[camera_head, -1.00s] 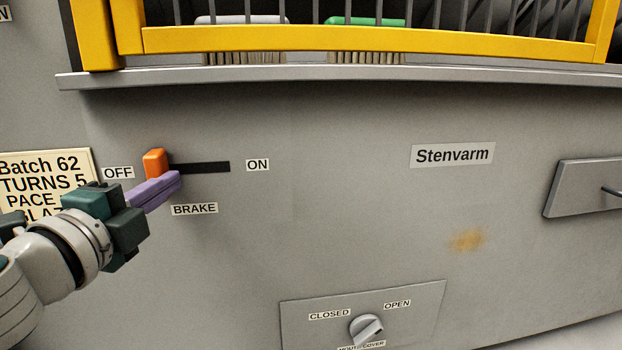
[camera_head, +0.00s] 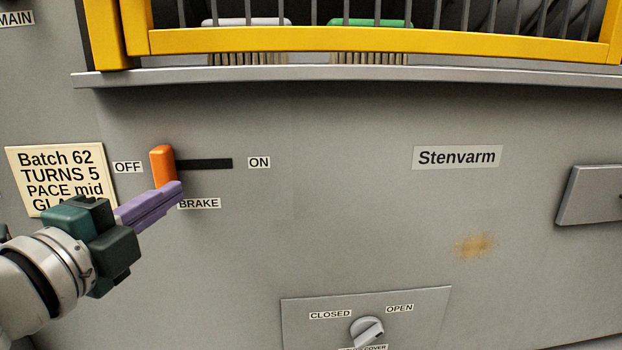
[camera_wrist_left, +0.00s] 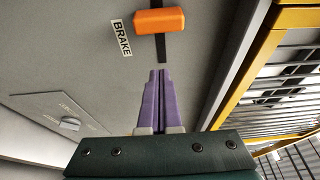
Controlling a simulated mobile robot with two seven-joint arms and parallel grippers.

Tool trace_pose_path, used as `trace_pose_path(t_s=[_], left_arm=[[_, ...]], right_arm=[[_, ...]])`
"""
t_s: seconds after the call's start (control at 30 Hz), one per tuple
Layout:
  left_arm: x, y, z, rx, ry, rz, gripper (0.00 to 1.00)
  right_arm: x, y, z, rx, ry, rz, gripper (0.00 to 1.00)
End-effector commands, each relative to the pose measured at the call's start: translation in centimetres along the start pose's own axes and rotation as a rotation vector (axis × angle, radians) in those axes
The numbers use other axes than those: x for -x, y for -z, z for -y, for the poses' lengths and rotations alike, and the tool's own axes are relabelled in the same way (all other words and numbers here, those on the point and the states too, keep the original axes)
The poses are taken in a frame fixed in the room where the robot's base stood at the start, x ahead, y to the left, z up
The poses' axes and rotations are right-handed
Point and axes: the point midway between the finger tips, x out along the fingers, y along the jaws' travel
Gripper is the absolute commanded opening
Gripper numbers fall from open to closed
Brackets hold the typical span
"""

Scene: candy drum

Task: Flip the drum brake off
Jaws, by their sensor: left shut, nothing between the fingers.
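The orange brake lever (camera_head: 162,166) stands at the OFF end of its black slot (camera_head: 205,164), beside the OFF label (camera_head: 128,167). The ON label (camera_head: 259,162) is at the slot's far right end. My left gripper (camera_head: 176,189) has its purple fingers shut and empty. Its tips are just below the lever in the head view and hide part of the BRAKE label (camera_head: 200,203). In the left wrist view the lever (camera_wrist_left: 160,21) lies beyond the fingertips (camera_wrist_left: 158,74), with a visible gap. My right gripper is not in view.
A yellow guard rail (camera_head: 380,42) and a grey ledge (camera_head: 350,75) run above the panel. A cover knob (camera_head: 367,331) is below, between CLOSED and OPEN labels. A batch sign (camera_head: 55,170) hangs left. The panel's middle is clear.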

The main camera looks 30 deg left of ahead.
Motion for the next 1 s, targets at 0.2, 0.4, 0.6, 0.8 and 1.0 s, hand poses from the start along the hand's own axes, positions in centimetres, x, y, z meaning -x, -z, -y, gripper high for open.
trace_pose_path(t_s=[0.2, 0.4, 0.6, 0.8, 1.0], left_arm=[[3.0, 0.0, -0.2, 0.002, -0.001, 0.000, 0.00], [3.7, 0.0, 0.0, 0.000, 0.000, 0.000, 0.00], [3.7, 0.0, 0.0, 0.000, 0.001, 0.000, 0.00], [3.7, 0.0, 0.0, 0.000, 0.001, -0.001, 0.00], [3.8, -0.5, 2.1, 0.092, -0.012, 0.058, 0.00]], right_arm=[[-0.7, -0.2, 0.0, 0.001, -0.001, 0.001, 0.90], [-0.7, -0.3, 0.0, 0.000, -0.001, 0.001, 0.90], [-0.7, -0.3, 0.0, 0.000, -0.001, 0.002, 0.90], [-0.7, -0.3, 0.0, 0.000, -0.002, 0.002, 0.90], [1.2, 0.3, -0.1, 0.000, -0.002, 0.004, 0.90]])
